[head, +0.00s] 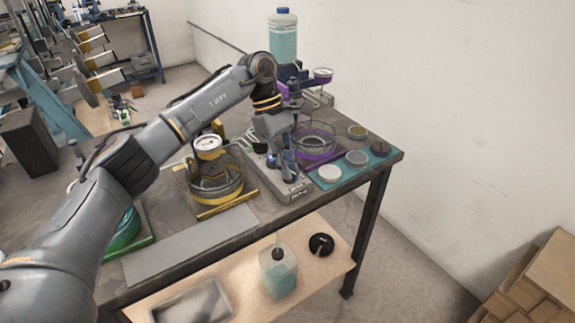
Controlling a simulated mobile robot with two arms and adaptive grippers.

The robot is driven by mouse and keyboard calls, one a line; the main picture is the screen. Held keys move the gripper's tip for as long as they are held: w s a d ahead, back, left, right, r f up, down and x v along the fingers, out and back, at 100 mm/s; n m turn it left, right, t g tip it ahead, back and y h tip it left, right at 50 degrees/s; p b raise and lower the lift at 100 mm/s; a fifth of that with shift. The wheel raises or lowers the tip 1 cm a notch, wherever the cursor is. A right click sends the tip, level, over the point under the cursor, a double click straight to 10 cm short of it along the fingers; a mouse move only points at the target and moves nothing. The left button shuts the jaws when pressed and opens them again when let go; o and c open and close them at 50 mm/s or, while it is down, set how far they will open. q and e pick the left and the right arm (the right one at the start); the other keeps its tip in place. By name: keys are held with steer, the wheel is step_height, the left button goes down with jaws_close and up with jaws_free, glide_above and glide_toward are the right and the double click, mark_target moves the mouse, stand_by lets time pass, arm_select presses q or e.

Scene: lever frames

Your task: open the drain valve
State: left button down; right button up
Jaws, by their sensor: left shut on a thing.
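My left arm reaches in from the left over the workbench. Its gripper (282,155) points down and is shut on what looks like the drain valve's handle, mostly hidden between the fingers. A grey fixture with a small label plate (295,194) stands directly below the gripper, near the bench's front edge. The valve's exact shape and turn are too small and covered to tell. A clear round vessel in a purple ring (317,152) stands just right of the gripper. My right gripper is not in view.
A yellow-based vessel with a round gauge (208,143) stands left of the gripper. A teal mat (381,161) with small round dishes lies right. A large bottle (283,38) stands behind. The lower shelf (325,231) holds a jug (278,270) and a tray (192,303).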

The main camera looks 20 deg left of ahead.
arm_select(q)
steer(key=c, duration=1.4)
jaws_free()
steer(key=v, duration=1.2)
steer(key=shift+d+f, duration=0.1)
steer(key=shift+f, duration=0.05)
